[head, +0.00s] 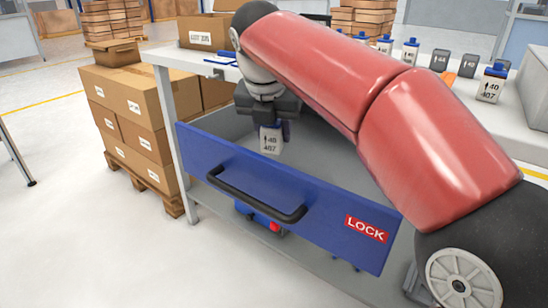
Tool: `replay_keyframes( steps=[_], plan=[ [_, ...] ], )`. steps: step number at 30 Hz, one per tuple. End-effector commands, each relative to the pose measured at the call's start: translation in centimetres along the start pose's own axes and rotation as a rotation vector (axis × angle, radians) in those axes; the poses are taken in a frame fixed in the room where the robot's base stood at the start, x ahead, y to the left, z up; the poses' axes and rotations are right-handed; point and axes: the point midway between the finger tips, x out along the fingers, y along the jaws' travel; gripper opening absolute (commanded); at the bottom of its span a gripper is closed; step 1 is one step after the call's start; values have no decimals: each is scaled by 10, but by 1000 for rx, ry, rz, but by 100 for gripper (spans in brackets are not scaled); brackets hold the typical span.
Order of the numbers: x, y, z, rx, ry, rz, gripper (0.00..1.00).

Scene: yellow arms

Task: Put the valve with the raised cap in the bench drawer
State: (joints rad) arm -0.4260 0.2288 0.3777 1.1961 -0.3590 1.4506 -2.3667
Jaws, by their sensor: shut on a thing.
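My gripper (266,122) points down over the open bench drawer and is shut on a valve (270,140). The valve has a pale body marked 40 and 467; its top is hidden by the gripper, so its cap cannot be made out. It hangs upright inside the drawer's outline, behind the front panel; whether it touches the drawer floor is not clear. The bench drawer (330,215) has a blue front, a black bar handle and a red LOCK label. Its grey interior shows behind the panel.
Several blue-topped valves (410,52) and grey blocks (440,60) stand on the bench top (440,95). Another valve (490,86) marked 40 467 stands at right. Cardboard boxes (130,105) are stacked on a pallet at left. My red arm covers much of the bench.

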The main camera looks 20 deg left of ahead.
Motion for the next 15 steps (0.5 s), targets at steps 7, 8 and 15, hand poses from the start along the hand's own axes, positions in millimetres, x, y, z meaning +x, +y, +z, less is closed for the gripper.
replay_keyframes(
  steps=[7,8,15],
  plan=[
    [21,0,-9,1,0,-1,12],
    [26,0,-11,1,0,-1,12],
    [39,0,-16,2,-1,0,12]
  ],
)
